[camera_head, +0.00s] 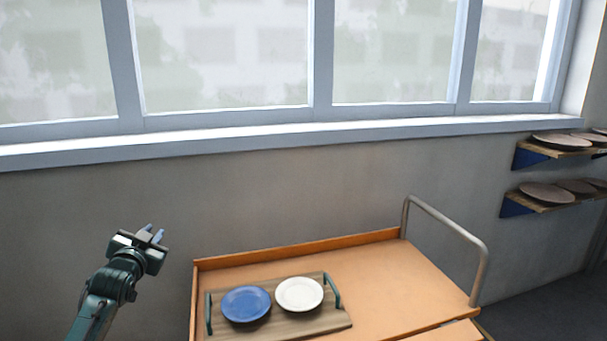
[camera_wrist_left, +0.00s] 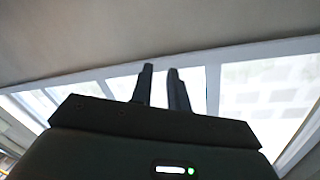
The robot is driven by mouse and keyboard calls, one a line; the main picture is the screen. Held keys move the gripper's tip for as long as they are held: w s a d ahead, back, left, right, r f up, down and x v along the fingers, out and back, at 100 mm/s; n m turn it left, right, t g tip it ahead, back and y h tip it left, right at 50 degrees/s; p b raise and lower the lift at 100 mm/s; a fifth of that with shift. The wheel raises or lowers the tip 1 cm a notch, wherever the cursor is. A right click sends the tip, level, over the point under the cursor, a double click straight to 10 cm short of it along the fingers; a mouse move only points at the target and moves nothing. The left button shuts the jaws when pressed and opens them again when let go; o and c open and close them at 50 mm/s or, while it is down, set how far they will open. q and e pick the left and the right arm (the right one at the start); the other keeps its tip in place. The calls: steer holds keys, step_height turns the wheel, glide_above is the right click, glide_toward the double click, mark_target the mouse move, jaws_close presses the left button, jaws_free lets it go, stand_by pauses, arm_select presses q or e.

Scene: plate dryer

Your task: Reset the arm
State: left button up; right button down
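My left gripper (camera_head: 152,233) is raised at the left of the head view, in front of the grey wall and left of the trolley. Its two fingers stand a little apart with nothing between them. The fingers also show in the left wrist view (camera_wrist_left: 160,72), pointing up against the window and wall. My right gripper is not in view.
An orange trolley (camera_head: 375,272) with a metal handle (camera_head: 452,226) holds a wooden tray (camera_head: 322,322). A blue plate (camera_head: 246,304) and a white plate (camera_head: 299,294) lie on the tray. Wall shelves (camera_head: 538,205) at the right hold several plates.

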arm_select(q)
steer(key=s+d+f+g+h, duration=0.1)
steer(key=s+d+f+g, duration=0.1)
steer(key=s+d+f, duration=0.5)
steer(key=s+d+f+g+h, duration=0.1)
steer(key=s+d+f, duration=0.3)
steer(key=s+f, duration=0.6)
steer(key=s+d+f+g+h, duration=0.1)
steer(key=s+d+f, duration=0.2)
steer(key=s, duration=0.4)
steer(key=s+d+f+n+g+h, duration=0.1)
steer(key=s+d+f, duration=0.2)
steer(key=s, duration=0.5)
steer(key=s+d+f+g, duration=0.1)
steer(key=s+d+f, duration=0.2)
steer(key=s, duration=0.4)
steer(key=shift+s+d+f+g+h, duration=0.2)
steer(key=shift+s+d+g+h, duration=0.1)
steer(key=shift+s+d+h, duration=0.15)
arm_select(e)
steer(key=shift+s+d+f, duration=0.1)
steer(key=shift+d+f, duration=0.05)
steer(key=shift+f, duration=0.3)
arm_select(q)
steer(key=shift+w, duration=0.1)
